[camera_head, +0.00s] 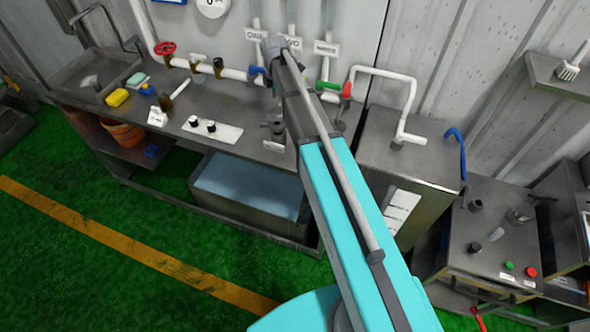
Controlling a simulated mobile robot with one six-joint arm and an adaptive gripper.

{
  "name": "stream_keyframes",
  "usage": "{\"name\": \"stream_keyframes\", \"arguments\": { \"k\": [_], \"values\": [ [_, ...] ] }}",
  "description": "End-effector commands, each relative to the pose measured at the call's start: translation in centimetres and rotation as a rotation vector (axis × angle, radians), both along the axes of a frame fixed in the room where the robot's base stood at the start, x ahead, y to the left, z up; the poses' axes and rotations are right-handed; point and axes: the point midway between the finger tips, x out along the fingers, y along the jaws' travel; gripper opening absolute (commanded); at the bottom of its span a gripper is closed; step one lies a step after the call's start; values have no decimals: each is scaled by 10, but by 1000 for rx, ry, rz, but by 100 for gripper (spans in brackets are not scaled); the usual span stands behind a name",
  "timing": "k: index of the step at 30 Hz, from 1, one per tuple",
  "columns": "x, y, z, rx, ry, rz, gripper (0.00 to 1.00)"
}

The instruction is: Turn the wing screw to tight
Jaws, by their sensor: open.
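I cannot single out the wing screw for certain. A small grey metal fitting (274,127) stands on the steel bench, just left of my arm, with a white label in front of it. Another small metal fitting (519,214) with a sideways arm sits on top of the steel box at the right. Both are too small to tell their exact form. My turquoise and grey arm rises through the middle of the view and covers part of the bench and wall pipes. I cannot make out my gripper or its fingers.
The steel bench (225,88) carries a yellow sponge (117,97), bottles and a white plate with black knobs (211,128). Pipes with a red handwheel (165,48) run behind. Green floor is clear at left.

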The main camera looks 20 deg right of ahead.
Motion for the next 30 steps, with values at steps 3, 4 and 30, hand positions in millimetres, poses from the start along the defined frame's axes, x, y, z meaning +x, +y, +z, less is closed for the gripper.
{"name": "stream_keyframes", "arguments": {
  "k": [3,4,30],
  "values": [
    [-14,0,-9,0,0,-80,57],
    [-17,0,-11,0,0,-100,57],
    [-100,0,-54,0,0,-689,57]
  ]
}}
